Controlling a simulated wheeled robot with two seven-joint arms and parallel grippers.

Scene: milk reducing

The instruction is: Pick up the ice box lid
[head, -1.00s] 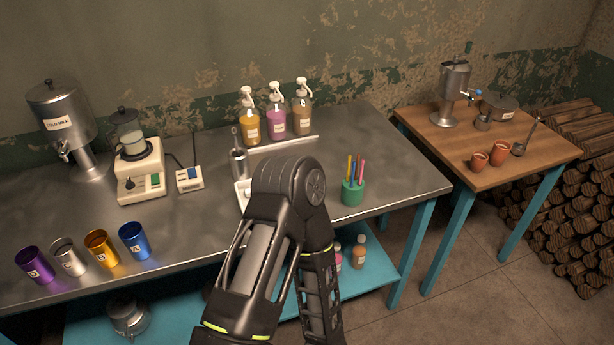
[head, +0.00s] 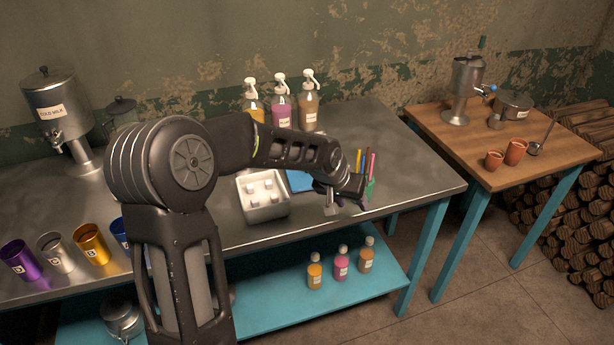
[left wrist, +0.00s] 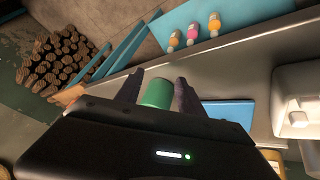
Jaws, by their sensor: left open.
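A white ice box (head: 250,208) with pale cubes inside stands near the front edge of the metal table. It also shows at the right of the left wrist view (left wrist: 300,80). A flat blue piece (head: 300,181) lies just right of it, partly hidden by my arm; in the left wrist view (left wrist: 232,111) it looks like a flat panel, and I cannot tell surely whether it is the lid. My left gripper (head: 340,203) is open and to the right of the box, close to the pen holder. My right gripper is out of view.
A green pen holder (left wrist: 157,93) shows between my left fingers in the left wrist view; I cannot tell if they touch. Syrup pump bottles (head: 281,112) stand behind my arm. Metal cups (head: 92,245) stand at front left. Small bottles (head: 341,265) stand on the lower shelf.

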